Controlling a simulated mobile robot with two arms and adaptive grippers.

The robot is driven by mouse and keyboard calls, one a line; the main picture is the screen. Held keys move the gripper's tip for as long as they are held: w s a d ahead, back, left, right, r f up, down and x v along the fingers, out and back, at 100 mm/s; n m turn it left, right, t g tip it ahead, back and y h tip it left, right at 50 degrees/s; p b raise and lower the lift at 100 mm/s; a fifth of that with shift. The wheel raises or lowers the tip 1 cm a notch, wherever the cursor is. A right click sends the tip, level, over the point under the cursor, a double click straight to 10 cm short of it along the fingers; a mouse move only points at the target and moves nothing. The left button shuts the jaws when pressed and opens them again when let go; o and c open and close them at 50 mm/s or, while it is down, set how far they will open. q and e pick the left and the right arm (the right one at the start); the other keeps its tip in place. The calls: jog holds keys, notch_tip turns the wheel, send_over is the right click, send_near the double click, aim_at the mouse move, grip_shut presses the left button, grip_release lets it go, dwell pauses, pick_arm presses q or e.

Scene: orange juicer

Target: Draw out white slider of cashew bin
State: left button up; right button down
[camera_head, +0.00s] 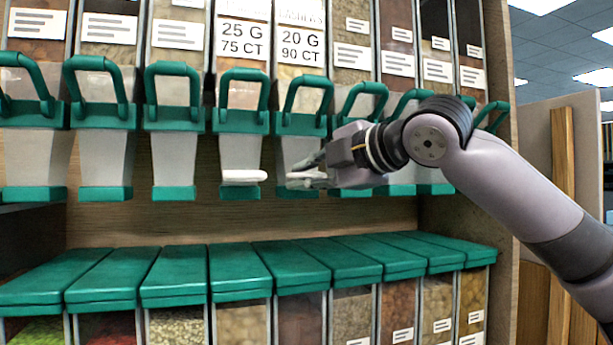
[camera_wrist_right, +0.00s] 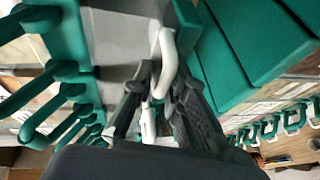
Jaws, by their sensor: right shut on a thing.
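The cashew bin (camera_head: 302,146) is the clear dispenser with a green handle under the "20 G 90 CT" label. Its white slider (camera_head: 299,176) shows at the bottom front, partly hidden by my right gripper (camera_head: 312,168). The right gripper reaches in from the right, shut on this slider. In the wrist view the slider (camera_wrist_right: 148,122) lies between the dark fingers of the gripper (camera_wrist_right: 152,90). The bin to the left, labelled "25 G 75 CT", has its own white slider (camera_head: 244,176), which also shows in the wrist view (camera_wrist_right: 165,60). My left gripper is out of view.
A row of similar dispensers with green handles (camera_head: 172,82) runs along the shelf. Below are lower bins with green lids (camera_head: 235,270). A wooden panel (camera_head: 502,230) bounds the shelf on the right. The gap between the rows is clear.

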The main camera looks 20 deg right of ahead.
aim_at(314, 176)
jog(key=shift+f, duration=0.35)
jog(key=s, duration=0.3)
jog(key=shift+a+f+b, duration=0.1)
jog(key=shift+f+b, duration=0.15)
jog(key=shift+b, duration=0.05)
jog(key=c, duration=2)
grip_release()
jog(key=shift+s, duration=0.15)
jog(key=o, duration=0.3)
jog(key=shift+s+d+r, duration=0.2)
jog(key=shift+s, duration=0.1)
jog(key=shift+a+r, duration=0.15)
jog(key=shift+r, duration=0.1)
jog(key=v, duration=1.1)
jog(key=shift+s+r, duration=0.1)
jog(key=shift+s, duration=0.25)
